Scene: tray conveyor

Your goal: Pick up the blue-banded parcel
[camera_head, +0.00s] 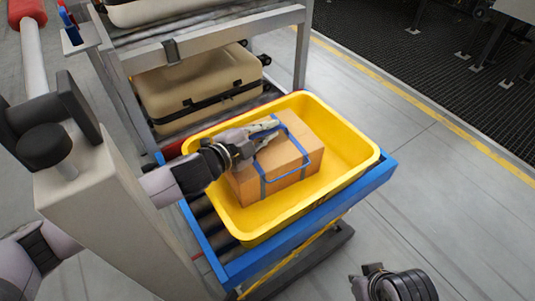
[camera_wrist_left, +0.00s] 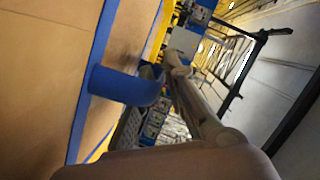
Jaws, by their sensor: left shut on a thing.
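The blue-banded parcel (camera_head: 303,130) is a brown cardboard box with blue straps. It sits in a yellow tray (camera_head: 362,150) in the head view. My left gripper (camera_head: 268,136) reaches over the parcel's top from the left and is shut on it at the blue strap; the exact contact is hard to make out. In the left wrist view the parcel's cardboard face (camera_wrist_left: 40,70) and a blue strap with a rounded blue piece (camera_wrist_left: 125,87) are close up, beside a gripper finger (camera_wrist_left: 195,110). At the bottom right, part of my right arm's end (camera_head: 395,284) shows; its fingertips are not clear.
The yellow tray rests on a blue-edged roller conveyor (camera_head: 300,228). A tan suitcase (camera_head: 195,85) lies on a rack shelf behind it, with another case above. Grey floor with a yellow line (camera_head: 400,93) is clear to the right.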

